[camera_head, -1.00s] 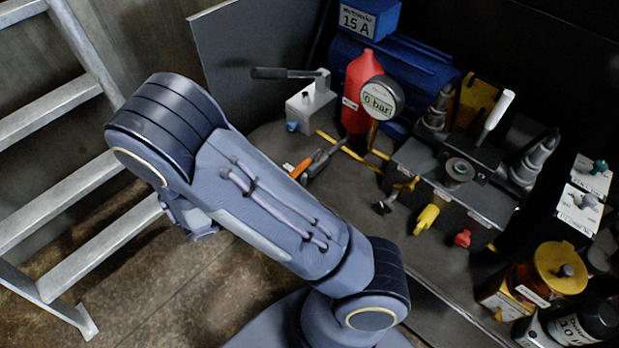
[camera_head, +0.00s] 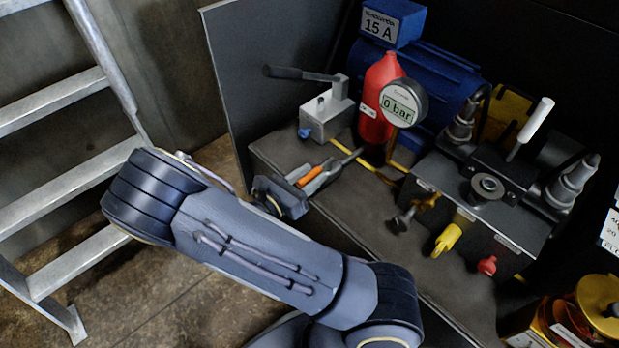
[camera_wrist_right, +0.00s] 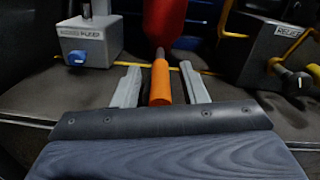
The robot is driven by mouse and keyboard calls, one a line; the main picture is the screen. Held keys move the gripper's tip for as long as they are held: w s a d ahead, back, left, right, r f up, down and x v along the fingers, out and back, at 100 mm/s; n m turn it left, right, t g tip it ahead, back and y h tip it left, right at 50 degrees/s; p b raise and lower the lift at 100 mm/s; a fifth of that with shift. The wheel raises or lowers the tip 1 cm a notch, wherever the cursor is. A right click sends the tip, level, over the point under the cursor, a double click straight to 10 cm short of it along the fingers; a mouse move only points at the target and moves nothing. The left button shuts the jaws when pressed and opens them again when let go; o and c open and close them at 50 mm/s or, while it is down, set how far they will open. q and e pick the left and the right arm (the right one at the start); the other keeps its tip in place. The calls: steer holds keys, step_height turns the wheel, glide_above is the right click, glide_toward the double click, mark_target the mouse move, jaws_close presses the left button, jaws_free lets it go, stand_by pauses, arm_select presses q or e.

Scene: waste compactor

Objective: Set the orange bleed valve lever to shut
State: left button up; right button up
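The orange lever (camera_head: 310,176) shows as a round orange sleeve on a thin dark shaft. The shaft runs back and right toward a yellow line on the bench, below the red bottle. In the right wrist view the orange sleeve (camera_wrist_right: 160,84) points straight at me. My right gripper (camera_head: 314,172) is open, its two grey fingers on either side of the sleeve. The wrist view shows a small gap on each side between sleeve and fingers (camera_wrist_right: 160,68). The valve body at the shaft's far end is hard to make out. My left gripper is not in view.
A grey hand pump block (camera_head: 326,116) stands behind-left. The red bottle (camera_head: 378,95) and a gauge (camera_head: 404,102) reading 0 bar are behind. A ladder (camera_head: 60,195) stands left.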

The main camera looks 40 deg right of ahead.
steer(key=shift+d, duration=0.1)
jaws_close()
stand_by(0.4)
